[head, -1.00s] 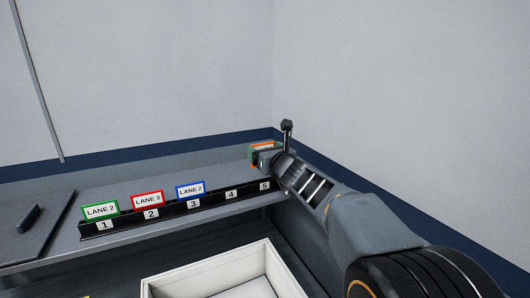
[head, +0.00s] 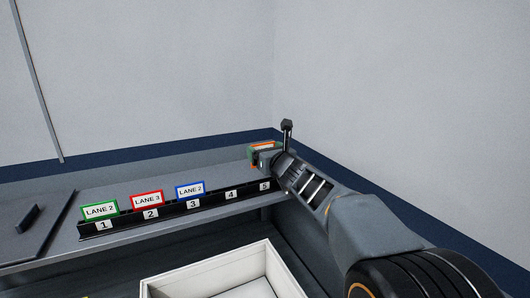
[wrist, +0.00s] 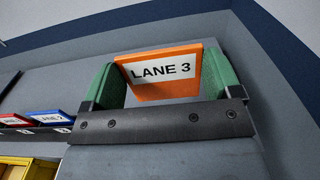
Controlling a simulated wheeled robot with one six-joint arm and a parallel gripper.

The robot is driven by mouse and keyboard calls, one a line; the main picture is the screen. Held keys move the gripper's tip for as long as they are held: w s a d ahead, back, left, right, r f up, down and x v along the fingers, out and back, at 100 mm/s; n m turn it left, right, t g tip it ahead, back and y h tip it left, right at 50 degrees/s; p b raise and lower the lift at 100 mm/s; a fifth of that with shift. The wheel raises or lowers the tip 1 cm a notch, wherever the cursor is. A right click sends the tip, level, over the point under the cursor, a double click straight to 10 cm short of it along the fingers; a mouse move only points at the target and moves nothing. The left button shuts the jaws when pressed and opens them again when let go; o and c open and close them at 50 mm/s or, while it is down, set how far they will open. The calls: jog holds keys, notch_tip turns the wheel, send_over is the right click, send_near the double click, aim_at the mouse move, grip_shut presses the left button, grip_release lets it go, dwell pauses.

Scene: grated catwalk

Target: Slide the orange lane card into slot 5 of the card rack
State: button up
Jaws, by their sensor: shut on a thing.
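The orange lane card (wrist: 160,88), reading LANE 3, is held between the green finger pads of my gripper (wrist: 158,85) in the wrist view. In the head view the gripper (head: 264,154) is above the right end of the card rack (head: 216,203), over slot 5, and the orange card (head: 262,144) is mostly hidden behind it. The slot 5 label (head: 265,186) shows below the gripper. I cannot tell whether the card's lower edge touches the rack. Slot 4 (head: 231,194) holds no card.
Green (head: 100,211), red (head: 147,199) and blue (head: 190,189) cards stand in slots 1, 2 and 3. A white open box (head: 222,272) sits below the shelf in front. A dark panel with a handle (head: 28,220) lies at the left. Walls close off the back and right.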

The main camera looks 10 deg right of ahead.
jog(key=shift+f, duration=0.25)
jog(key=shift+f+b, duration=3.75)
jog(key=shift+b, duration=0.65)
jog(key=o, duration=0.7)
jog(key=shift+o, duration=0.2)
jog(key=shift+r, duration=0.1)
notch_tip(320, 180, up, 8)
jog(key=p, duration=0.6)
jog(key=shift+p, duration=0.35)
